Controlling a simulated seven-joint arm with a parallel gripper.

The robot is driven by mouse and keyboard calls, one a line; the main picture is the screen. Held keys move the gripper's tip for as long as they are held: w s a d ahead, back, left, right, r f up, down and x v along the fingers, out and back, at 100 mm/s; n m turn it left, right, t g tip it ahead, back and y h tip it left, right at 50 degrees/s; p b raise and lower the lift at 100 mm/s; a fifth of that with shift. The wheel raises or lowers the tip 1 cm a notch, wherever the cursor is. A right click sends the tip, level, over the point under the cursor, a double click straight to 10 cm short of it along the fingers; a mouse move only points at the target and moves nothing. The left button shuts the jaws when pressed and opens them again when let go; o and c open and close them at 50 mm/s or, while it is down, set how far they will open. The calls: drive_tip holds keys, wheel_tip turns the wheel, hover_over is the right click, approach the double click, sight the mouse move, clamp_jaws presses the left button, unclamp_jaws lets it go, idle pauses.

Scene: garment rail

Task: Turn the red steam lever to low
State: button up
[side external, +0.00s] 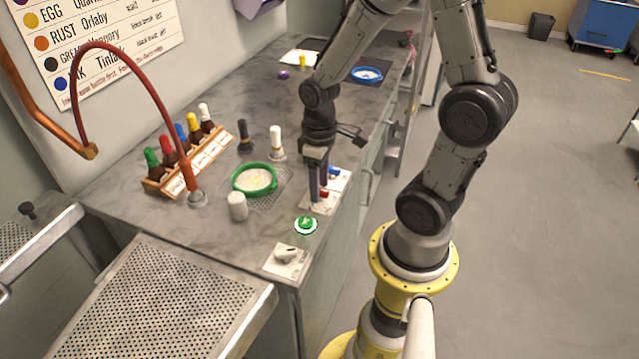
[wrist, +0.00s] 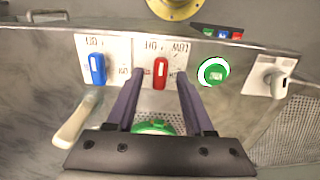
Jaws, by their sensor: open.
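The red steam lever (wrist: 160,73) stands on a white plate with dark markings, which appear upside down in the wrist view and are hard to read. The lever lies straight up and down in that view. My gripper (wrist: 159,82) is open, with one dark finger on each side of the red lever and gaps showing between them. In the side view my gripper (side external: 318,197) points down over the plate at the counter's right edge. Its fingers partly hide the red lever (side external: 324,193) there. Whether the fingertips touch the plate is unclear.
A blue lever (wrist: 97,68) is beside the red one, with a green button (wrist: 213,71) and a pale lever (wrist: 277,83) on the other side.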

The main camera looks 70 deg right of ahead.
drive_tip(key=shift+f, duration=0.15)
drive_tip(key=shift+c, duration=0.3)
clamp_jaws()
drive_tip(key=shift+m, duration=0.4)
drive_tip(key=m, duration=0.3)
drive_tip(key=shift+m, duration=2.4)
